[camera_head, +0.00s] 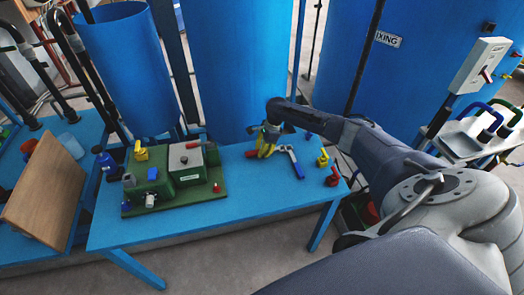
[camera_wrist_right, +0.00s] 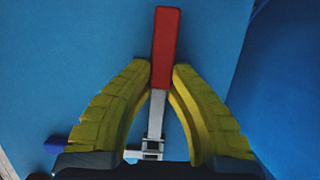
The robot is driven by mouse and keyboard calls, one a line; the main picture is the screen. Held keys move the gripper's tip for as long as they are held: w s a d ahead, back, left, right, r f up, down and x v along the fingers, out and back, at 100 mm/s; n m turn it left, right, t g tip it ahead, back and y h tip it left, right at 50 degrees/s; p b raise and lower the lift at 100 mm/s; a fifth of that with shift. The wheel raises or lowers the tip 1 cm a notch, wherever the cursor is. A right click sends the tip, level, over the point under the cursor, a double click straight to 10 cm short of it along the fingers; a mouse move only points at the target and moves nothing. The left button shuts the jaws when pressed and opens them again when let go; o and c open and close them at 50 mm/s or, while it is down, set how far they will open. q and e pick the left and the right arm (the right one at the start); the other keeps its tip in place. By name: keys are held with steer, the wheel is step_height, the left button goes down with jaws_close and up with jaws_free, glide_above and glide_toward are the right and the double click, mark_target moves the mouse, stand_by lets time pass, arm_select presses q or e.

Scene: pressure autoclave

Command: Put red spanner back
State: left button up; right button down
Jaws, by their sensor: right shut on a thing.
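The red spanner (camera_wrist_right: 165,45) has a red handle and a grey metal shaft, and it lies lengthwise between the yellow fingers of my right gripper (camera_wrist_right: 161,82) in the right wrist view. The fingers are shut on it near where the handle meets the metal. In the head view, my right gripper (camera_head: 262,149) is low over the right part of the blue table, with the red handle end (camera_head: 251,154) just showing beside its fingers. I cannot tell whether the spanner touches the table. My left gripper is not in view.
A blue-handled spanner (camera_head: 292,161) lies on the blue table (camera_head: 250,196), close right of my right gripper. A yellow valve (camera_head: 322,159) and a red valve (camera_head: 333,177) stand further right. A green machine (camera_head: 188,167) stands left. Blue tanks (camera_head: 240,65) rise behind.

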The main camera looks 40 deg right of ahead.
steer(key=c, duration=1.3)
jaws_free()
steer(key=shift+r, duration=0.1)
steer(key=v, duration=1.3)
steer(key=shift+a, duration=0.2)
